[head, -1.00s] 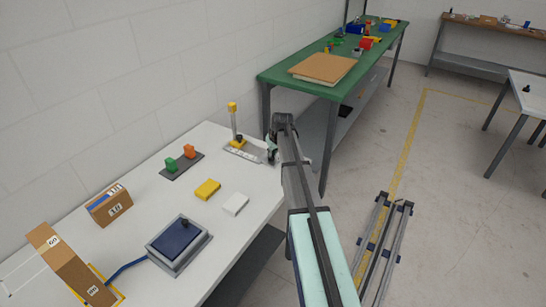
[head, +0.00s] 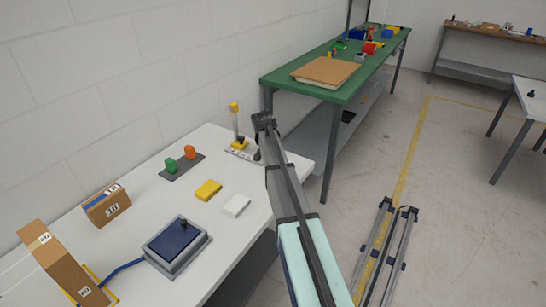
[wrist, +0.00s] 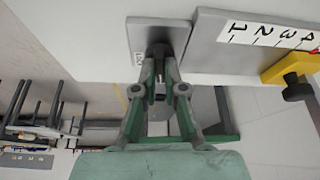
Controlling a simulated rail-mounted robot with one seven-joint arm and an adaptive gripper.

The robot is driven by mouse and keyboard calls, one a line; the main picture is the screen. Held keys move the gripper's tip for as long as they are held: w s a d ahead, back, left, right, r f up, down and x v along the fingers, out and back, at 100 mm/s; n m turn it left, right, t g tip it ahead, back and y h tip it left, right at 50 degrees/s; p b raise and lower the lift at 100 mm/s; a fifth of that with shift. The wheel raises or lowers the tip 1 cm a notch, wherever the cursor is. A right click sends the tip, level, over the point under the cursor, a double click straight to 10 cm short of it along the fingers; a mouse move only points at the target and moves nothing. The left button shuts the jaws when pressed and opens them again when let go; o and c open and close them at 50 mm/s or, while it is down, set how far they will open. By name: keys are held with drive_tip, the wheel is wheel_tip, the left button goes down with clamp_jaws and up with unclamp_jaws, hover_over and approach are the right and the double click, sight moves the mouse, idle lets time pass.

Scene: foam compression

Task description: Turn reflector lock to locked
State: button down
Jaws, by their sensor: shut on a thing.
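The reflector lock looks like a dark knob (wrist: 158,47) on a grey plate (wrist: 192,38) in the wrist view. My gripper (wrist: 159,70) has its fingers closed around this knob, which they partly hide. A small label (wrist: 138,58) sits beside it, too small to read. A numbered scale (wrist: 268,34) runs along the adjoining grey rail, with a yellow slider (wrist: 290,68) carrying a black knob. In the head view the fixture shows as a yellow-topped post (head: 235,121) at the white table's far end. My arm hides the gripper's tips there, so the lock's angle cannot be told.
The white table (head: 215,225) also holds a yellow block (head: 207,190), a white block (head: 236,205), a blue pad device (head: 178,243), green and orange knobs on a dark plate (head: 179,169), and cardboard boxes (head: 107,205). A green table (head: 290,87) stands just behind.

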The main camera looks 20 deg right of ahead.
drive_tip(key=shift+m, duration=0.6)
drive_tip(key=shift+g, duration=0.3)
drive_tip(key=c, duration=1.2)
unclamp_jaws()
drive_tip(key=shift+c, duration=0.2)
drive_tip(key=shift+r, duration=0.1)
drive_tip(key=v, duration=1.2)
drive_tip(key=shift+a, duration=0.15)
